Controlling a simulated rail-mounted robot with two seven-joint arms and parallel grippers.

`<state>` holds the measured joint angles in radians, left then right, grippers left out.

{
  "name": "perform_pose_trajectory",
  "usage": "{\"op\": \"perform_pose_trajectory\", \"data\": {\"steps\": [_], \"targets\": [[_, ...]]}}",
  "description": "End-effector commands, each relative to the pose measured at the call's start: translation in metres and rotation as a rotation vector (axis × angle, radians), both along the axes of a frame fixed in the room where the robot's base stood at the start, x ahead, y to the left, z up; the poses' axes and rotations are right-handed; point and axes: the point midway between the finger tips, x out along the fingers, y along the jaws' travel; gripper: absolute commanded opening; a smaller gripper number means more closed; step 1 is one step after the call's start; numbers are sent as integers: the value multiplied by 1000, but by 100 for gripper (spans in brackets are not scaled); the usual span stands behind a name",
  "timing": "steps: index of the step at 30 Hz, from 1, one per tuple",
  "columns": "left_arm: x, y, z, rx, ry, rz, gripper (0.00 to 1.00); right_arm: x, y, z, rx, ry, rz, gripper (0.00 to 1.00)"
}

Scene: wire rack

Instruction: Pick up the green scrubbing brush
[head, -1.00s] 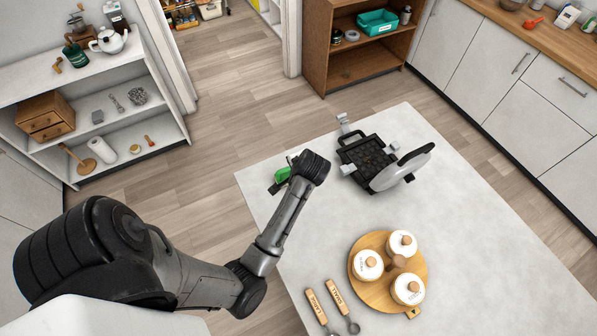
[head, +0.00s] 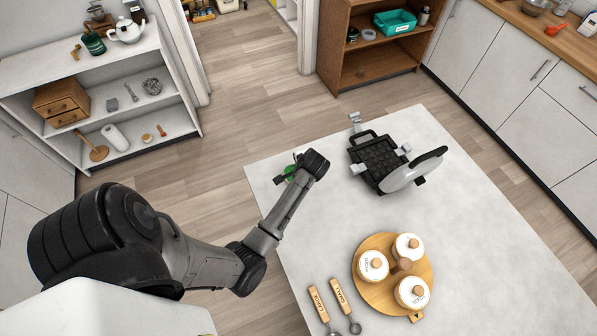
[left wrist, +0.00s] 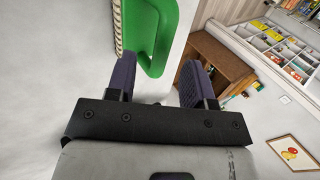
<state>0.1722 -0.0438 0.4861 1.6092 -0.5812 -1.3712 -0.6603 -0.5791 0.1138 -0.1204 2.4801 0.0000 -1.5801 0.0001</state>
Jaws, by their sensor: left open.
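The green scrubbing brush (head: 290,171) lies near the left edge of the pale tabletop in the head view, mostly hidden by my left gripper and wrist. In the left wrist view the brush (left wrist: 160,35) shows close up, with a green body, a looped handle and pale bristles on its left side. My left gripper (left wrist: 160,85) is open. Its dark fingers stand apart, with part of the green handle showing between them. I cannot tell whether either finger touches the brush. My right gripper is in neither view.
A black waffle iron (head: 378,160) with its lid open stands right of the brush. A round wooden tray (head: 366,290) with white jars and two measuring spoons (head: 341,298) are nearer me. The tabletop between is clear.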

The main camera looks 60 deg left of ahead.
Motion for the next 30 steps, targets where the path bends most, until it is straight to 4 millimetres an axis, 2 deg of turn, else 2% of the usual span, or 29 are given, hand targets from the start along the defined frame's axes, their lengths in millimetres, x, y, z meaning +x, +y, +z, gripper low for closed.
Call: {"op": "perform_pose_trajectory", "data": {"steps": [9, 20, 30], "targets": [[6, 21, -31, 0, 0, 0, 48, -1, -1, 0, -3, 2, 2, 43], [6, 24, -35, 0, -1, 1, 47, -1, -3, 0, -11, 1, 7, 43], [6, 23, -35, 0, 0, 0, 14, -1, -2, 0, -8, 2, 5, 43]]}}
